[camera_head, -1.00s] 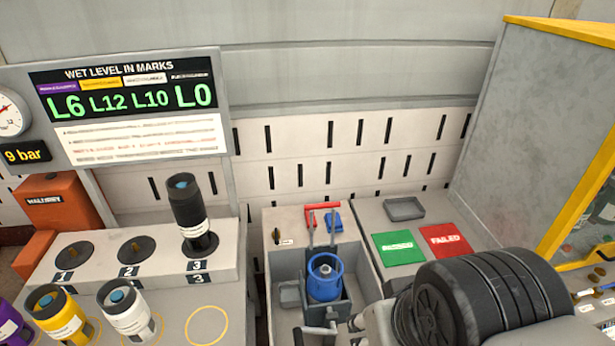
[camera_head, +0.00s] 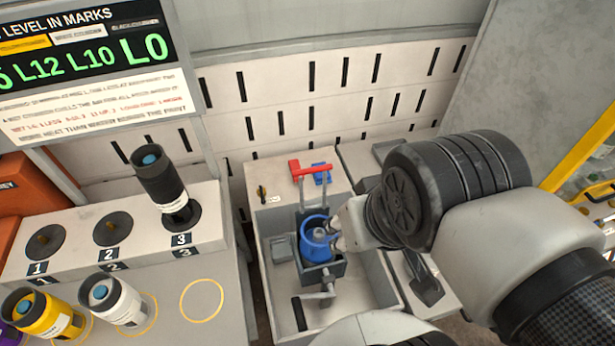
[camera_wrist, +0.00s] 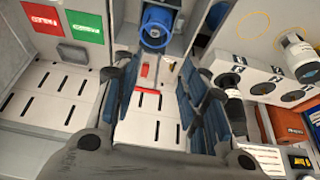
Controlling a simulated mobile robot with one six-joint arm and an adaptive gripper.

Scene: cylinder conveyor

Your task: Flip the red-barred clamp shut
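The clamp's red bar (camera_head: 310,168) sits atop upright grey arms behind a blue ring-topped cylinder (camera_head: 316,247) in the grey box. The clamp stands raised, not folded over the cylinder. My gripper (camera_head: 337,236) is beside the cylinder's right side in the head view; its fingertips are small there and touching is unclear. In the wrist view my gripper (camera_wrist: 157,66) is open, two blue-padded fingers wide apart. The red bar (camera_wrist: 147,91) shows between them, with nothing held. The blue cylinder (camera_wrist: 157,25) is beyond, near the top.
The grey box's walls (camera_head: 377,281) surround the cylinder, with a crank handle (camera_head: 322,293) at its front. A blue block (camera_head: 321,174) lies by the red bar. A dark cylinder (camera_head: 160,180) stands on socket 3 at left. Green (camera_wrist: 82,27) and red pads lie beside the box.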

